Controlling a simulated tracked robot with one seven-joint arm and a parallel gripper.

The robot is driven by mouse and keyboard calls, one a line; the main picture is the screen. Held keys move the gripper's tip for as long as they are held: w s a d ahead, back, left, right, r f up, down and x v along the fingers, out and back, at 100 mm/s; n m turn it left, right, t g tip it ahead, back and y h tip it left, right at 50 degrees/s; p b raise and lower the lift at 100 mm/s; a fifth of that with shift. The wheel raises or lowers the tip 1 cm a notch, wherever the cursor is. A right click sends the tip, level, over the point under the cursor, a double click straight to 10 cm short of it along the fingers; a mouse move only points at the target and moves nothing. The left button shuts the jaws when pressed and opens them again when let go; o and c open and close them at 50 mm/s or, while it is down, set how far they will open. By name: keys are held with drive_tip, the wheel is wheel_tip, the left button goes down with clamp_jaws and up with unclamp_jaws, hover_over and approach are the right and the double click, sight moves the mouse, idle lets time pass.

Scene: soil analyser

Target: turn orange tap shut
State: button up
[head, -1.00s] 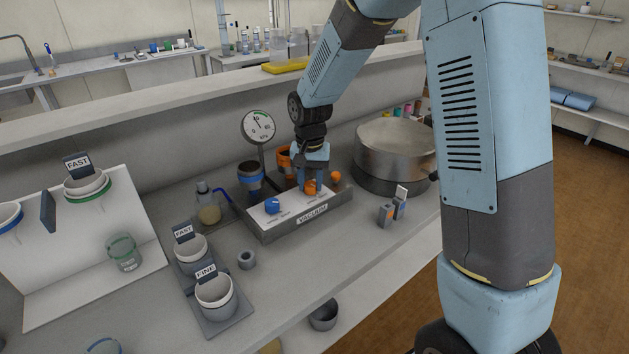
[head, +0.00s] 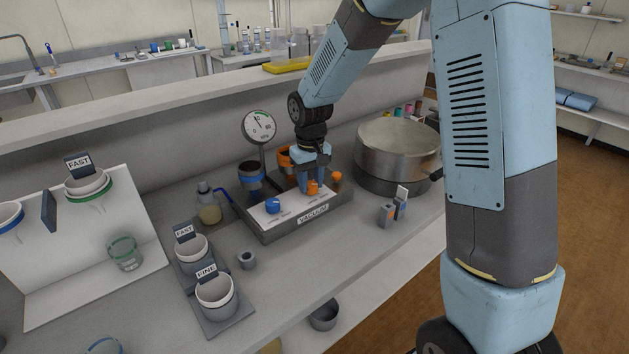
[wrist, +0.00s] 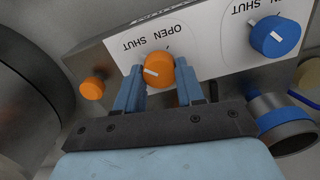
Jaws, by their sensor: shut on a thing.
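The orange tap (head: 313,188) sits on the white top plate of the vacuum box (head: 270,232). In the wrist view the orange tap (wrist: 159,71) stands between the two blue fingers of my gripper (wrist: 160,88), which is shut on it. Its white pointer line faces left in that view, on the side of the upside-down SHUT label (wrist: 133,45). The OPEN label (wrist: 178,33) is above and right. In the head view my gripper (head: 309,184) comes down from above and partly covers the tap.
A blue tap (head: 272,205) sits left on the same plate. A small orange knob (head: 337,177) is on the right. Behind stand a pressure gauge (head: 258,126) and an orange-ringed holder (head: 284,158). A metal pot (head: 390,160) is close on the right.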

sight(311, 183)
drive_tip(key=shift+w, duration=0.1)
drive_tip(key=o, duration=1)
drive_tip(key=shift+o, duration=0.2)
wheel_tip(311, 183, up, 14)
drive_tip(key=shift+f, duration=0.15)
drive_tip(key=s+d+r+m+t, duration=0.2)
drive_tip(key=s+d+r+t, duration=0.1)
drive_tip(key=s+d+r, duration=0.75)
drive_tip(key=s+d+m+t, duration=0.1)
drive_tip(key=s+d, duration=0.3)
drive_tip(key=s, duration=0.4)
drive_tip(key=s+d+m+t, duration=0.1)
drive_tip(key=s+d+m, duration=0.1)
drive_tip(key=s+d, duration=0.3)
drive_tip(key=s+f, duration=0.1)
drive_tip(key=s, duration=0.1)
drive_tip(key=shift+s+d+t, duration=0.15)
drive_tip(key=shift+s+t, duration=0.15)
drive_tip(key=shift+s, duration=0.05)
